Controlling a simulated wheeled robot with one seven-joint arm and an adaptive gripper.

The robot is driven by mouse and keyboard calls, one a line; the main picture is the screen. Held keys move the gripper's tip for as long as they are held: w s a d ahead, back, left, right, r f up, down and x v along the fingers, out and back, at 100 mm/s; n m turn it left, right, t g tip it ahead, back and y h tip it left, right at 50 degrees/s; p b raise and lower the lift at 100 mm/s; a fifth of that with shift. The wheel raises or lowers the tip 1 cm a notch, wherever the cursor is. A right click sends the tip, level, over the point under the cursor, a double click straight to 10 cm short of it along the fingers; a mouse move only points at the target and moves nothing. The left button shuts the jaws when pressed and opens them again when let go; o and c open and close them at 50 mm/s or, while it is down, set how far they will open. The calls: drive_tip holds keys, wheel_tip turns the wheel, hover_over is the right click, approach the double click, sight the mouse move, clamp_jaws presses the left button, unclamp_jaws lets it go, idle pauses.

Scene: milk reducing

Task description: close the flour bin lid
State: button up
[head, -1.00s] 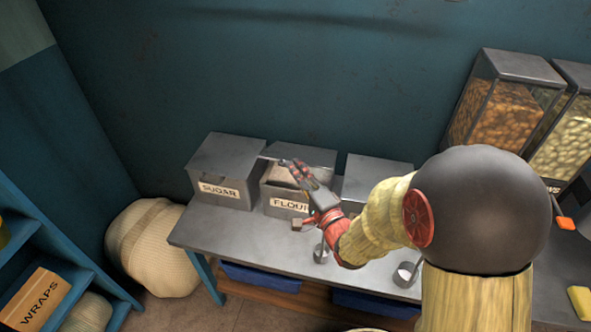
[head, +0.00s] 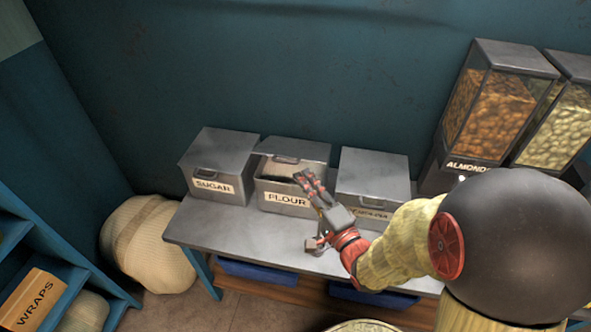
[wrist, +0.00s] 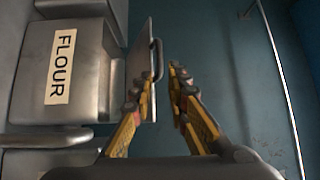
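The grey flour bin (head: 288,198) stands on the bench between two similar bins. Its lid (head: 305,152) is tilted partly open, with a handle at its front and a dark gap below it. My gripper (head: 305,178) is in front of the bin's upper right side. In the wrist view the FLOUR bin (wrist: 62,85) lies sideways at the left, and its lid (wrist: 138,55) stands out from it with the handle (wrist: 158,58). My gripper (wrist: 158,84) has its two fingers apart, with nothing between them. The left finger overlaps the lid's edge; contact cannot be told.
The sugar bin (head: 219,165) is left of the flour bin, and another closed bin (head: 374,178) is right. Nut dispensers (head: 490,115) stand farther right. The wall is close behind.

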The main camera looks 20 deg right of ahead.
drive_tip(key=shift+s+d+f, duration=0.1)
drive_tip(key=shift+s+d, duration=0.05)
drive_tip(key=shift+s, duration=0.8)
drive_tip(key=shift+s+d, duration=0.1)
drive_tip(key=shift+s, duration=0.85)
drive_tip(key=shift+c, duration=0.5)
